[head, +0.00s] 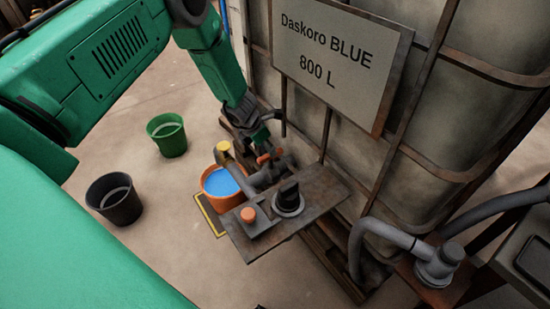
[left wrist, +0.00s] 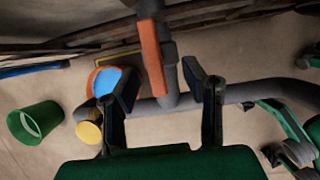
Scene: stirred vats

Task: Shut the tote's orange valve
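The orange valve handle (head: 270,156) sits on a grey pipe at the foot of the Daskoro BLUE tote (head: 420,90). In the left wrist view the handle (left wrist: 152,58) is a long orange bar lying roughly in line with the fingers. My left gripper (head: 262,138) is right at the valve. Its two dark fingers (left wrist: 160,80) are spread apart, with the handle's near end between them and gaps visible on both sides. The handle is partly hidden by the gripper in the head view. My right gripper is not in view.
An orange bucket (head: 205,183) with blue liquid stands under the yellow-capped spout (head: 223,147). A metal shelf (head: 318,187) with a black knob (head: 289,194) and an orange button (head: 248,214) juts out nearby. Green (head: 167,138) and black buckets (head: 114,200) stand left on open floor.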

